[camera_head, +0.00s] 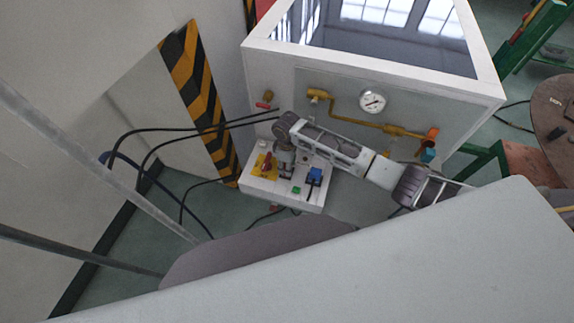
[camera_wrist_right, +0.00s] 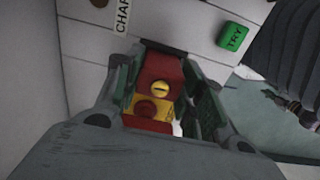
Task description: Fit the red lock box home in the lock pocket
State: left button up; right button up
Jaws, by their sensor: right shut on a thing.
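In the wrist view the red lock box (camera_wrist_right: 166,69) sits between the two dark fingers of my right gripper (camera_wrist_right: 167,92). Its face carries a round yellow piece and a yellow patch with a dark red disc. The gripper is shut on it. A dark slot-like edge (camera_wrist_right: 163,47) shows on the white panel just beyond the box; I cannot tell whether it is the lock pocket or whether the box touches it. In the head view my right gripper (camera_head: 285,165) points down at the white control box (camera_head: 258,190), hiding the lock box. My left gripper is not in view.
The control box carries a red handle on a yellow plate (camera_head: 266,166), a blue part (camera_head: 314,176) and a green button (camera_head: 296,190), marked TRY in the wrist view (camera_wrist_right: 233,36). A cabinet with yellow pipe (camera_head: 350,117) and gauge (camera_head: 373,101) stands behind. Black cables (camera_head: 180,131) run left.

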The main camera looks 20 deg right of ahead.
jog(key=shift+f, duration=0.1)
dwell(0.3)
jog(key=o, duration=1.1)
notch_tip(320, 180, up, 12)
jog(key=shift+r, duration=0.1)
jog(key=shift+s, duration=0.1)
dwell(0.9)
